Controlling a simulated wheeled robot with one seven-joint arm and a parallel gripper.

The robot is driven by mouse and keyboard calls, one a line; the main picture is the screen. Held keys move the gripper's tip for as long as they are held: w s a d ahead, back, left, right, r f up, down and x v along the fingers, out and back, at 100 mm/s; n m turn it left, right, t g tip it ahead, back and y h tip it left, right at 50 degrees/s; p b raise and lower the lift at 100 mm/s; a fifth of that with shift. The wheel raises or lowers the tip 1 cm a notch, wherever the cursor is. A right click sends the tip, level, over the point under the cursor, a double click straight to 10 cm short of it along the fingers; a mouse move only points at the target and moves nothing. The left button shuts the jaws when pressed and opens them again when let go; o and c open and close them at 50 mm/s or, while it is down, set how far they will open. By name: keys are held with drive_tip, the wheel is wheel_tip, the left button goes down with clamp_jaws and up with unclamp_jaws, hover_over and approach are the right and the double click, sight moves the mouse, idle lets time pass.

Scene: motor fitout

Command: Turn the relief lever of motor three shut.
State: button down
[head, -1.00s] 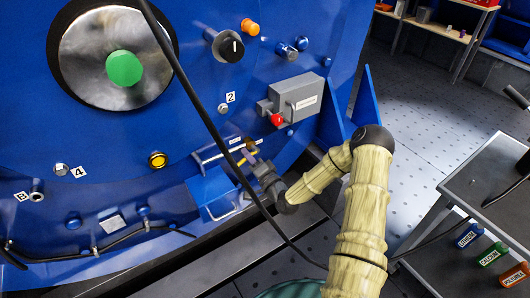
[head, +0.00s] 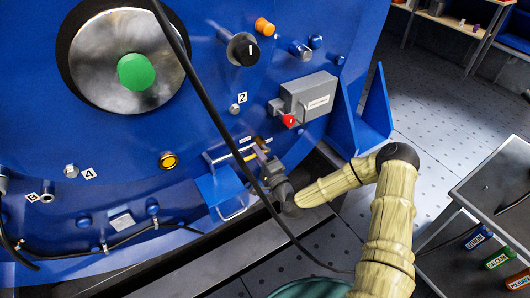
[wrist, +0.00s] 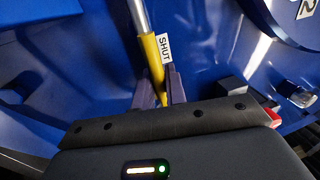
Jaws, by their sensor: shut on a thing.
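The relief lever, a silver rod with a yellow grip (wrist: 154,62), shows in the wrist view on the blue motor face. A white SHUT label (wrist: 164,48) is right beside the grip. My gripper (wrist: 160,88) is shut on the lower part of the yellow grip, with one dark finger on each side. In the head view my gripper (head: 262,157) is at the lever, low on the motor face, right of a blue box. The lever is small and partly covered there, so its exact angle is hard to tell.
A grey box (head: 308,98) with a red knob (head: 289,120) projects above my gripper. A blue box with a wire handle (head: 222,192) sits just left. A black cable (head: 215,105) hangs across the view.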

drive_tip(key=shift+f, duration=0.1)
drive_tip(key=c, duration=1.5)
unclamp_jaws()
drive_tip(key=p+v, duration=0.3)
drive_tip(key=v, duration=1.4)
drive_tip(key=shift+s, duration=0.25)
